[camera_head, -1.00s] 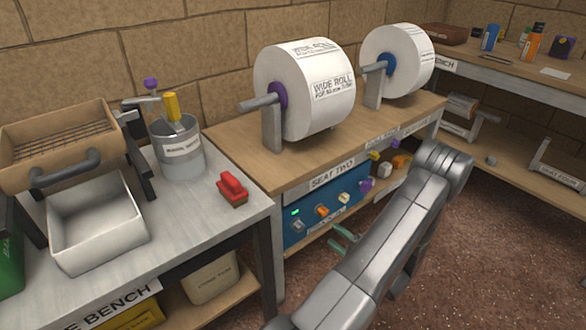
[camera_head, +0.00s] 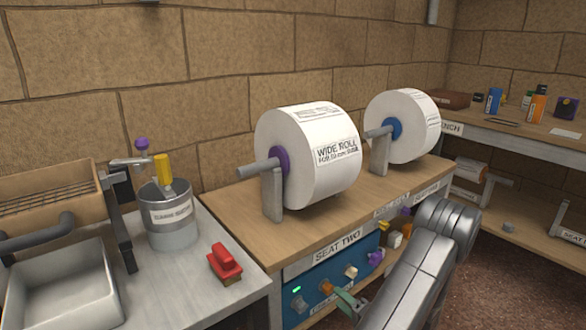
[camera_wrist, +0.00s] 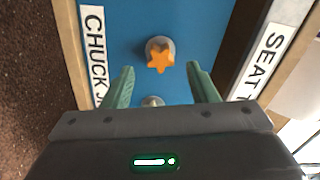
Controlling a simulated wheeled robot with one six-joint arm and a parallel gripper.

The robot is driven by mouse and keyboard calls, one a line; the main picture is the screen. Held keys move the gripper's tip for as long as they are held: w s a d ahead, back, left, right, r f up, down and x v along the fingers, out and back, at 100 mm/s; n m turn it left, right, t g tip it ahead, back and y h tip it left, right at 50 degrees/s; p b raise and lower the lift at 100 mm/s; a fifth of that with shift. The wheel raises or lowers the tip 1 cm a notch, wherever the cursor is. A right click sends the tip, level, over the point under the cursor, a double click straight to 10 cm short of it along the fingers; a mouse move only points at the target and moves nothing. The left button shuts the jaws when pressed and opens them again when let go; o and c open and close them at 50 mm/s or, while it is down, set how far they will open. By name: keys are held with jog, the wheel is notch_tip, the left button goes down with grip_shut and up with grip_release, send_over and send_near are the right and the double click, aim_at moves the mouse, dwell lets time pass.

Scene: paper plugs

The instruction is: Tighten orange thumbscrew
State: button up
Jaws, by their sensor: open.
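The orange thumbscrew (camera_wrist: 160,55) is a star-shaped knob on a round grey base, set in the blue panel (camera_wrist: 195,20) in the wrist view. My gripper (camera_wrist: 162,75) is open, with its two green fingers apart. In the picture the knob lies just beyond and between the fingertips, and I see no contact. In the head view the orange thumbscrew (camera_head: 327,287) shows on the blue panel, with a green fingertip (camera_head: 347,301) close beside it. A grey knob (camera_wrist: 152,101) sits between the fingers in the wrist view.
The panel is framed by a "SEAT" label (camera_wrist: 265,60) and a "CHUCK" label (camera_wrist: 95,50). A cream knob (camera_head: 351,272) is right of the thumbscrew. Two large paper rolls stand on the wooden bench (camera_head: 235,205) above. A red-handled item (camera_head: 225,262) lies on the left bench.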

aim_at(331, 291)
jog(key=shift+f+n+b, duration=0.35)
jog(key=shift+n+b, duration=0.25)
jog(key=shift+n, duration=0.1)
jog(key=shift+r+n+p, duration=0.35)
jog(key=shift+n+p, duration=0.1)
jog(key=shift+n, duration=0.05)
jog(key=n, duration=0.5)
jog(key=shift+n, duration=0.3)
jog(key=shift+w+a, duration=0.1)
jog(key=shift+w, duration=0.05)
jog(key=shift+x, duration=1.8)
jog(key=shift+c, duration=0.2)
jog(key=c, duration=0.9)
